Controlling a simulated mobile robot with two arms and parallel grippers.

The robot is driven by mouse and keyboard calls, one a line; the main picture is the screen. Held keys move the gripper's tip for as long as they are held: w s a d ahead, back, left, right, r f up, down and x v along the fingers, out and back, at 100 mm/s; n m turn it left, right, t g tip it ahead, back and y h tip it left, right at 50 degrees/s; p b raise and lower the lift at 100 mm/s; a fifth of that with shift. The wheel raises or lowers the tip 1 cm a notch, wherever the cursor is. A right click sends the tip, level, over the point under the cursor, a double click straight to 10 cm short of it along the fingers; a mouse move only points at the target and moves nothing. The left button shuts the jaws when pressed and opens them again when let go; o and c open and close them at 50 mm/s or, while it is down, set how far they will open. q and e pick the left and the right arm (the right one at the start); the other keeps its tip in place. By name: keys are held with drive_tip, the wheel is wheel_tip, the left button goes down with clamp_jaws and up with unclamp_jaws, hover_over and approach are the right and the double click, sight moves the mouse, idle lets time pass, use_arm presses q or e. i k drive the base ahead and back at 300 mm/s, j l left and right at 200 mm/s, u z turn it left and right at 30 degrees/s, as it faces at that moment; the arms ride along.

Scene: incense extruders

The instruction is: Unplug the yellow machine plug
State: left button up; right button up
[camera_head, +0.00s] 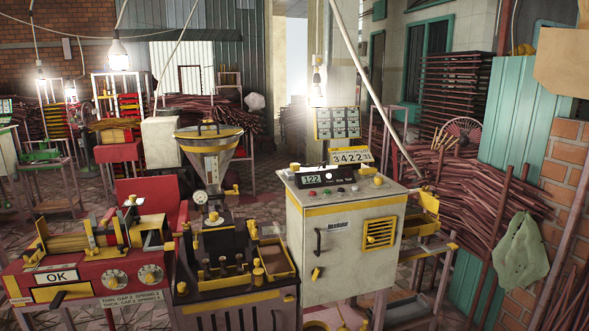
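A black machine with yellow trim (236,303) stands in the front middle, with a steel funnel (210,157) with a yellow rim above it. Right of it is a cream control cabinet (333,233) with yellow bands and a yellow vent (379,232). A small yellow piece (316,273) sits low on the cabinet's front; I cannot tell whether it is a plug or a latch. No plug can be made out for certain. Neither of my grippers is in view.
A red machine (85,280) marked OK stands at the front left. A yellow-trimmed bench (425,240) adjoins the cabinet's right side. Bundles of reddish sticks (480,205) fill the right, beside a brick wall (566,170). Bare bulbs hang above.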

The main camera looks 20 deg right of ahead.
sight(294, 167)
drive_tip(key=i+l+u, duration=0.45)
drive_tip(key=i+l, duration=1.05)
